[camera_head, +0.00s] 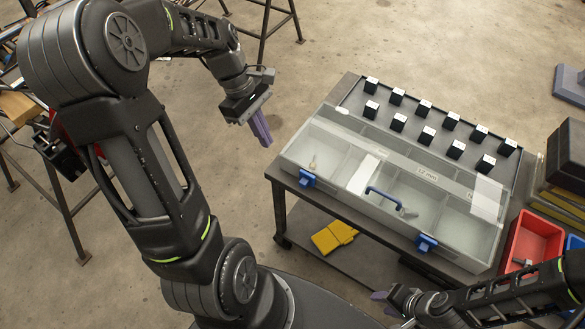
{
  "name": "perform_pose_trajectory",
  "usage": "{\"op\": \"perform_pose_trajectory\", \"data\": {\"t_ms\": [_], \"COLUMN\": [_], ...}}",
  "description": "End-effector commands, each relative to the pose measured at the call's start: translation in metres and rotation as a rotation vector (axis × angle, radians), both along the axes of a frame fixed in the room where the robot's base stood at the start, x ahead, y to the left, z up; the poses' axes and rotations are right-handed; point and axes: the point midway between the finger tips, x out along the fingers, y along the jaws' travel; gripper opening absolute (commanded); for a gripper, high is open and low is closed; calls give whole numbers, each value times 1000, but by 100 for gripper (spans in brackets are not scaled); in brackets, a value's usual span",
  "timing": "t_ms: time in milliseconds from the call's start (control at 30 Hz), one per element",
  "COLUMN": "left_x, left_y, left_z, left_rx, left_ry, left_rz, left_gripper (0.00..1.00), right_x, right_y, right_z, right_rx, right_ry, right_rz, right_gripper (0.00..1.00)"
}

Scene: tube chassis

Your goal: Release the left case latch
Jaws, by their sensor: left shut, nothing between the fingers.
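A long case (352,224) with a clear lid lies on a dark wheeled table. The left case latch (307,179) is a blue block on its front edge near the left end. A matching blue latch (426,243) is further right, with a blue handle (384,194) between them. I cannot tell whether the latches are fastened. My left gripper (263,131) is shut and empty, purple fingers pointing down, above and left of the case, apart from the latch. My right gripper (384,297) is low in front of the table, partly hidden by its own wrist; its opening is unclear.
A dark tray (375,133) with several black, white-topped blocks lies behind the case. A red bin (534,241) stands to the right. A yellow item (334,237) lies on the table's lower shelf (350,262). Open floor lies left of the table.

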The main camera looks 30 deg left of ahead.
Motion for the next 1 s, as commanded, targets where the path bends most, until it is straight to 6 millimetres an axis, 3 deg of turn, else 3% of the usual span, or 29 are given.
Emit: {"op": "perform_pose_trajectory", "data": {"t_ms": [267, 733, 1000], "left_x": [0, 0, 1], "left_y": [-6, -38, -72], "left_z": [-14, -96, -94], "left_rx": [-1, -2, 0], "left_ry": [1, 4, -1], "left_rz": [-3, -3, -5], "left_gripper": [0, 0, 0], "right_x": [0, 0, 0], "right_y": [0, 0, 0], "right_z": [-3, -18, -15], "right_rx": [0, 0, 0], "right_ry": [0, 0, 0], "right_rz": [0, 0, 0], "right_gripper": [36, 36, 36]}}
